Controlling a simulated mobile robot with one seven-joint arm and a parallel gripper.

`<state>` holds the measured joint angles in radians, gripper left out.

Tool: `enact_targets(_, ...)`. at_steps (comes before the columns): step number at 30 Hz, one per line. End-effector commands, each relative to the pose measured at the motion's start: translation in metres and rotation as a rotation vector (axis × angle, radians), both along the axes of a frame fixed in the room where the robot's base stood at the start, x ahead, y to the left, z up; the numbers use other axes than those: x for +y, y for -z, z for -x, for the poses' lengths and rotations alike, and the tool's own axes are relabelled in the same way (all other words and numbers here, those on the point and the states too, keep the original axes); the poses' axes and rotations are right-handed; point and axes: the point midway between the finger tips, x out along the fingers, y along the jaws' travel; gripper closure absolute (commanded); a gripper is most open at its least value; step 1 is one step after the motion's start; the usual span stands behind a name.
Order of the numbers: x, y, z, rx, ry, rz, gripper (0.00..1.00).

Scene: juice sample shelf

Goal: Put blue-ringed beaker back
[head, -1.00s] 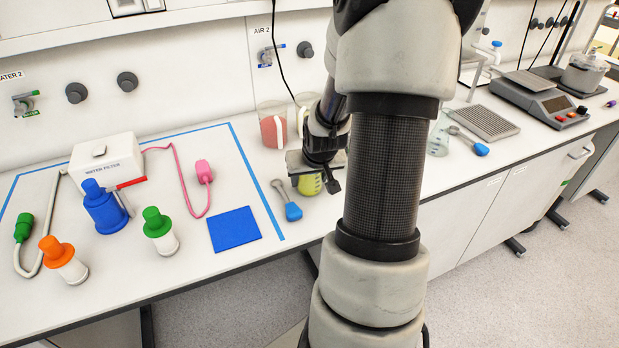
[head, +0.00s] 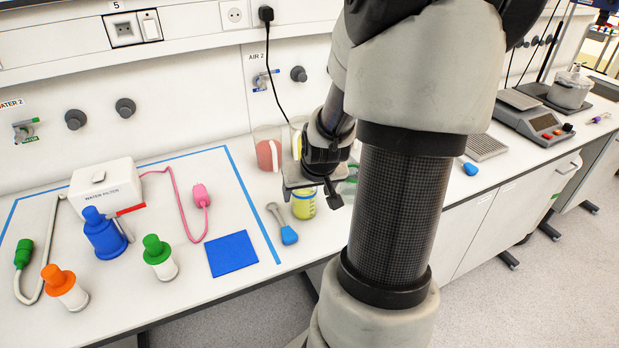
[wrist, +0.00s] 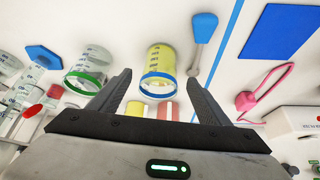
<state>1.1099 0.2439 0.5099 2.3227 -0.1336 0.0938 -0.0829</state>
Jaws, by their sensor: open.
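The blue-ringed beaker (wrist: 158,72), clear with yellow contents, is in the middle of the wrist view with its ring toward me. In the head view the yellow beaker (head: 304,205) stands on the bench just below my gripper (head: 316,190), its top partly hidden. My gripper (wrist: 158,84) is open, with one finger on each side of the beaker's outline in the wrist view. No contact shows, and I cannot tell how deep the beaker sits between the fingers.
A green-ringed beaker (wrist: 88,68) stands close beside one finger. A blue-handled scoop (head: 288,235) lies just left of the yellow beaker. A beaker with red contents (head: 268,154) stands behind. A blue-taped area with a blue mat (head: 232,254) lies left.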

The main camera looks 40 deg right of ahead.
Motion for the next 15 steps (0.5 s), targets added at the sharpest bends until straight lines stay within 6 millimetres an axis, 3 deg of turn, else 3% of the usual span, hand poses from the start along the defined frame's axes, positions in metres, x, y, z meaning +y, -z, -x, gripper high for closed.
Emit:
enact_targets(1, 0.001, -0.016, 0.005, 0.0, 0.004, 0.001, 0.29)
enact_targets(6, 0.006, -0.031, 0.015, 0.0, 0.001, 0.0, 0.29)
enact_targets(15, 0.008, -0.033, 0.017, 0.001, 0.0, 0.0, 0.29)
